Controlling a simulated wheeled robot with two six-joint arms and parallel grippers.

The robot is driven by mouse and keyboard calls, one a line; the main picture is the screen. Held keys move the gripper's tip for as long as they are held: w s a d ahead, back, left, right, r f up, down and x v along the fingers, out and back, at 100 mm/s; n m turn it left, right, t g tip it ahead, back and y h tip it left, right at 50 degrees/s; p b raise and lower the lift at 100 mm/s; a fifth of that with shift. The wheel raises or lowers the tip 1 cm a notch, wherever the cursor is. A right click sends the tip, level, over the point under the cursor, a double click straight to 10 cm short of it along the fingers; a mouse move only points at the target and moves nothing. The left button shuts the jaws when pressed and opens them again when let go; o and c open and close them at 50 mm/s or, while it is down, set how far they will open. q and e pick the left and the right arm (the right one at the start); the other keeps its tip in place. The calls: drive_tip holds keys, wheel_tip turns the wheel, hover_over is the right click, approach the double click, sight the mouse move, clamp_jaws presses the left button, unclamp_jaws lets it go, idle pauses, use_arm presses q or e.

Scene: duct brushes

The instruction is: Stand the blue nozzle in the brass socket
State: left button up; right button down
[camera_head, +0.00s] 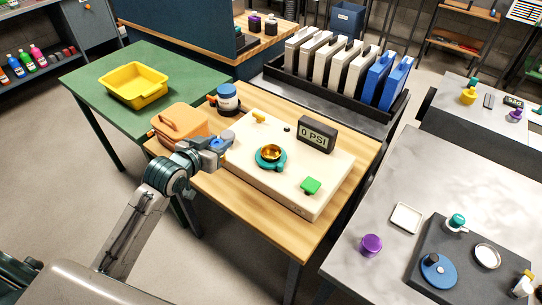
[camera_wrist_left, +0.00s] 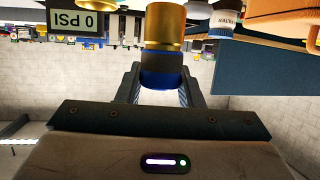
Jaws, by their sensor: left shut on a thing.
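The blue nozzle (camera_wrist_left: 162,70) is held between the fingers of my left gripper (camera_head: 220,146). In the left wrist view, a brass-coloured cylinder (camera_wrist_left: 165,25) joins its blue part and runs out of the top edge. A little of the nozzle's blue (camera_head: 215,143) shows at the gripper in the head view. The brass socket (camera_head: 271,152) sits in a teal ring on the cream panel, to the right of the gripper. The gripper and nozzle are apart from it, over the panel's left edge. My right gripper is out of view.
An orange case (camera_head: 180,121) and a blue-and-white jar (camera_head: 228,97) stand close to the left arm. A yellow tray (camera_head: 134,85) is on the green table.

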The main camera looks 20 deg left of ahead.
use_arm(q)
drive_tip(key=shift+w+a+r, duration=0.3)
drive_tip(key=shift+a+r, duration=0.1)
drive_tip(key=shift+a, duration=0.05)
drive_tip(key=shift+w+r, duration=0.15)
drive_tip(key=w+d+f+p, duration=0.1)
drive_tip(key=w+d+p, duration=0.1)
drive_tip(key=w+d, duration=0.1)
drive_tip(key=w+d+f+p, duration=0.2)
drive_tip(key=w+d, duration=0.1)
drive_tip(key=d, duration=0.2)
drive_tip(key=w+d+f+p, duration=0.1)
drive_tip(key=w+d, duration=0.1)
drive_tip(key=d, duration=0.3)
drive_tip(key=shift+w+f+p, duration=0.2)
drive_tip(key=shift+w+p, duration=0.2)
drive_tip(key=shift+f, duration=0.3)
